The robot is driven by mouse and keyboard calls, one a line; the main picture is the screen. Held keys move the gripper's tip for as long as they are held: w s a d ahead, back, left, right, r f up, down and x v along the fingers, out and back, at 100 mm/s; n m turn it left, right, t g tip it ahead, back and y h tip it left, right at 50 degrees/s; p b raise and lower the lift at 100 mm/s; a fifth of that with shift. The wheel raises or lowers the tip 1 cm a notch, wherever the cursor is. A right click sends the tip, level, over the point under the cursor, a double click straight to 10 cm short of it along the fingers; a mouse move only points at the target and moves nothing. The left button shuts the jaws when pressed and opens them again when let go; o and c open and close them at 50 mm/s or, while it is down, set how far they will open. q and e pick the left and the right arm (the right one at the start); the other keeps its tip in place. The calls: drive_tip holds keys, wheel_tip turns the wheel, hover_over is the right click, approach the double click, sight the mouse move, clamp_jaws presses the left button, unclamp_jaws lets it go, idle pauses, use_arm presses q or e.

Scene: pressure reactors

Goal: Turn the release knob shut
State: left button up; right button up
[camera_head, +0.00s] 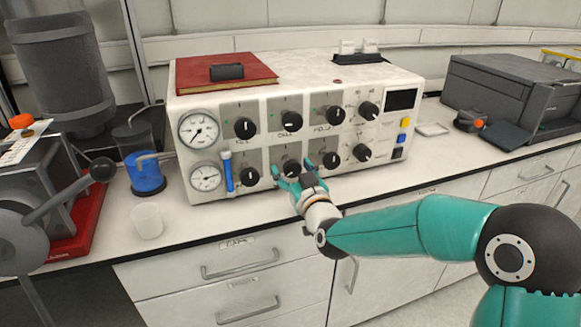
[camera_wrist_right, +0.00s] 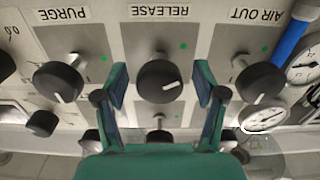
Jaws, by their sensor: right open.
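The release knob (camera_wrist_right: 160,82) is a black round knob under the upside-down RELEASE label (camera_wrist_right: 160,12) in the right wrist view. Its white pointer line slants toward the lower right there. In the head view the knob (camera_head: 292,168) sits in the middle of the panel's lower row, partly hidden by my right gripper (camera_head: 297,177). My right gripper (camera_wrist_right: 162,92) is open, with one teal finger on each side of the knob. Gaps show between the fingers and the knob in the wrist view. My left gripper is not in view.
The PURGE knob (camera_wrist_right: 60,80) and AIR OUT knob (camera_wrist_right: 260,82) flank the release knob closely. Two gauges (camera_head: 198,130) are at the panel's left. A red book (camera_head: 225,70) lies on the unit. A white cup (camera_head: 147,221) and blue-filled vessel (camera_head: 146,172) stand left of it.

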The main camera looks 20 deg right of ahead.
drive_tip(key=shift+w, duration=0.35)
